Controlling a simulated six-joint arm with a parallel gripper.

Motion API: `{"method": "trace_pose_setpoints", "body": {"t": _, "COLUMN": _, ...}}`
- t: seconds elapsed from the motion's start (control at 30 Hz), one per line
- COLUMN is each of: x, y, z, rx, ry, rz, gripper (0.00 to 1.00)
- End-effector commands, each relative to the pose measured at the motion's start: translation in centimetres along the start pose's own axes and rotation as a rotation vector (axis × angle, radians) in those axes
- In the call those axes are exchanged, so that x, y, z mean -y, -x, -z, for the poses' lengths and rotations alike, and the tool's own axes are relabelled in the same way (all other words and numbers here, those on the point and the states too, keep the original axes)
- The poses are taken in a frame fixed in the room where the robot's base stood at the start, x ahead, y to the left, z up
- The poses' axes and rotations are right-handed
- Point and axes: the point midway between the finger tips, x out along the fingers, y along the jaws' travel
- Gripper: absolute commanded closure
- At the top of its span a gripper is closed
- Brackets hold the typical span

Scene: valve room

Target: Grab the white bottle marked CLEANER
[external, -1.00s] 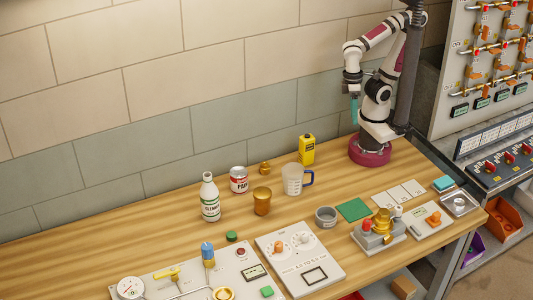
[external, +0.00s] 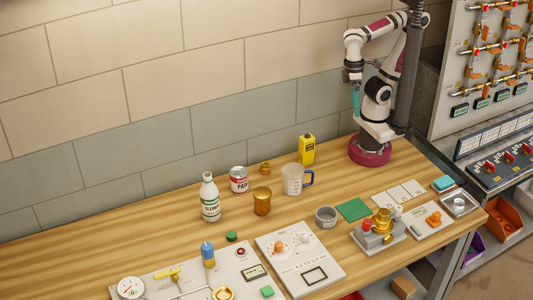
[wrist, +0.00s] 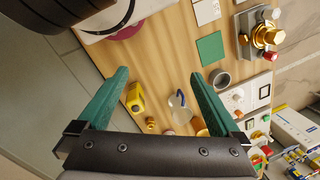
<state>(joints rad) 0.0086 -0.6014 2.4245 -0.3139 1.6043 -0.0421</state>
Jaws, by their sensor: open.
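The white CLEANER bottle (external: 210,197) stands upright on the left part of the wooden bench in the external view, with a dark green label band. I cannot make it out in the wrist view. My gripper (external: 355,97) is raised above the back right of the bench, far to the right of the bottle and apart from it. In the wrist view my gripper (wrist: 158,85) shows two green fingers spread wide, with nothing held between them.
Near the bottle stand a PAINT can (external: 239,180), a brass cup (external: 262,201), a clear jug (external: 293,180) and a yellow container (external: 307,149). Control panels (external: 300,259) line the bench front. A tiled wall (external: 150,100) rises behind. Bench left of the bottle is clear.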

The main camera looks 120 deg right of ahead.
Motion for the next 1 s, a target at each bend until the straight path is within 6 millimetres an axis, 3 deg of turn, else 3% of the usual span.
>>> {"method": "trace_pose_setpoints", "body": {"t": 0.1, "x": 0.7, "y": 4.8, "z": -0.3, "rx": -0.008, "ry": 0.001, "rz": 0.003, "gripper": 0.0}}
{"method": "trace_pose_setpoints", "body": {"t": 0.37, "x": 1.8, "y": 13.8, "z": -1.1, "rx": -0.006, "ry": 0.0, "rz": 0.001, "gripper": 0.0}}
{"method": "trace_pose_setpoints", "body": {"t": 0.57, "x": -0.9, "y": 13.5, "z": 8.7, "rx": -0.197, "ry": 0.504, "rz": -0.339, "gripper": 0.0}}
{"method": "trace_pose_setpoints", "body": {"t": 0.73, "x": -0.6, "y": 15.0, "z": 17.2, "rx": -0.286, "ry": 0.995, "rz": -0.671, "gripper": 0.0}}
{"method": "trace_pose_setpoints", "body": {"t": 0.87, "x": 2.2, "y": 16.3, "z": 23.2, "rx": -0.3, "ry": 1.409, "rz": -0.954, "gripper": 0.0}}
{"method": "trace_pose_setpoints", "body": {"t": 1.0, "x": 7.9, "y": 17.1, "z": 28.7, "rx": -0.262, "ry": 1.891, "rz": -1.292, "gripper": 0.0}}
